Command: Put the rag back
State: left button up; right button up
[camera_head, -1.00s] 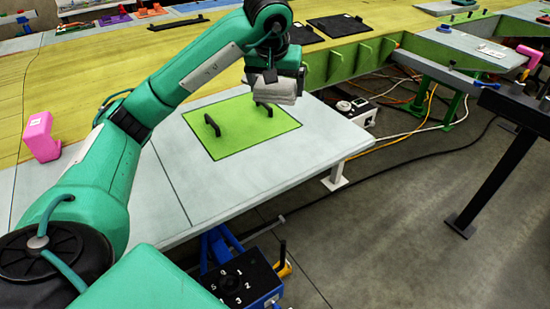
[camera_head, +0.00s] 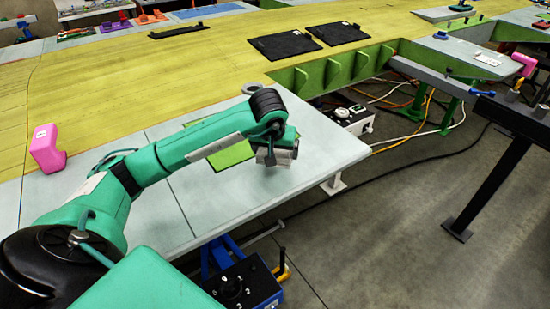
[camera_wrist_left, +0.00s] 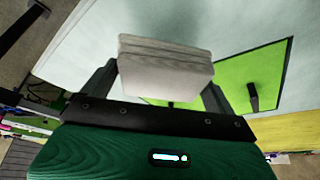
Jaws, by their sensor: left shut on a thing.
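The rag (camera_head: 274,157) is a folded, pale grey block held in my left gripper (camera_head: 272,149), low over the right part of the pale table. In the left wrist view the rag (camera_wrist_left: 165,66) sits between the two dark fingers, which are shut on it. I cannot tell whether it touches the table. The bright green mat (camera_head: 232,156) is mostly hidden behind my left arm. My right gripper is not in view.
A pink block-shaped tool (camera_head: 46,149) stands at the left. Black pads (camera_head: 284,45) lie on the yellow wing panel (camera_head: 150,80) behind. The pale table (camera_head: 325,155) is clear to the right of the rag, up to its edge. A control box (camera_head: 245,284) is below the front edge.

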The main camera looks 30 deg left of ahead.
pick_arm(q)
jog(key=shift+f+p, duration=0.6)
jog(key=shift+f, duration=1.4)
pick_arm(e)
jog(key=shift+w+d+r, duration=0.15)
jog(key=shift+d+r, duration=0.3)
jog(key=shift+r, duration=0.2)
pick_arm(q)
jog(key=shift+f, duration=0.1)
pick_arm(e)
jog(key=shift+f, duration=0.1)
pick_arm(q)
jog(key=shift+f+b, duration=0.1)
jog(key=shift+b, duration=0.2)
jog(key=o, duration=0.6)
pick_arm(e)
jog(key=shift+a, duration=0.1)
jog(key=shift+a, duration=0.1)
